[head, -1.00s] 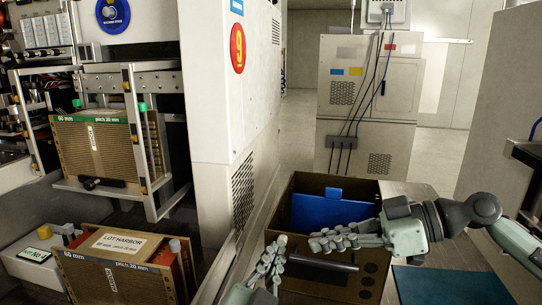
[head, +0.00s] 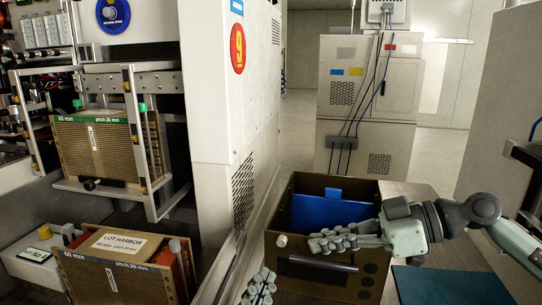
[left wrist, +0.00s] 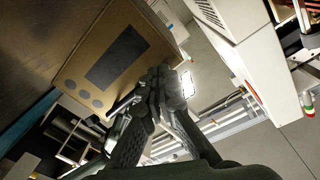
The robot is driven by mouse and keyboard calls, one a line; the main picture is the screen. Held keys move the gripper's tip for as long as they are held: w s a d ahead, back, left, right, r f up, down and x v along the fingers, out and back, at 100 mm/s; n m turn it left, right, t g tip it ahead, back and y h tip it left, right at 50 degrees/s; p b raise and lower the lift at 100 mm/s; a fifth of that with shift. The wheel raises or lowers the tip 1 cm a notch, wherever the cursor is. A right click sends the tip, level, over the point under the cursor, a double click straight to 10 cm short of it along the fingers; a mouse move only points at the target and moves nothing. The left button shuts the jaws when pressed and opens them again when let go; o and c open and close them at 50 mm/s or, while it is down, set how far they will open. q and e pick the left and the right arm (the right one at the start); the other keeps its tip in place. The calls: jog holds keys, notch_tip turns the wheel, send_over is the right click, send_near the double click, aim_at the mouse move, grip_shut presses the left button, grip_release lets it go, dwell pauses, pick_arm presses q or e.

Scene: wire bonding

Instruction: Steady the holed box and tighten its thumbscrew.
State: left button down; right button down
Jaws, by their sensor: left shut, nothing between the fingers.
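The holed box (head: 300,192) is a dark brown open box with a blue insert, standing in the middle of the head view. Its front has a dark strip and round holes at the right. The thumbscrew (head: 281,241) appears as a small pale knob at the front's upper left. My left gripper (head: 262,280) is shut and empty, below and left of the knob, apart from it. In the left wrist view, its fingers (left wrist: 158,88) are beside the box's face (left wrist: 75,65). My right gripper (head: 330,241) lies across the box's front upper edge; its finger opening is unclear.
A tall white machine wall (head: 222,110) stands left of the box. Further left are a rack with a slotted magazine (head: 95,155) and a box labelled Lot Harbor (head: 118,243). A dark blue mat (head: 450,285) lies at the right. A grey cabinet (head: 368,95) stands behind.

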jog(key=shift+s, duration=0.1)
jog(key=c, duration=1.6)
grip_release()
jog(key=shift+c, duration=0.2)
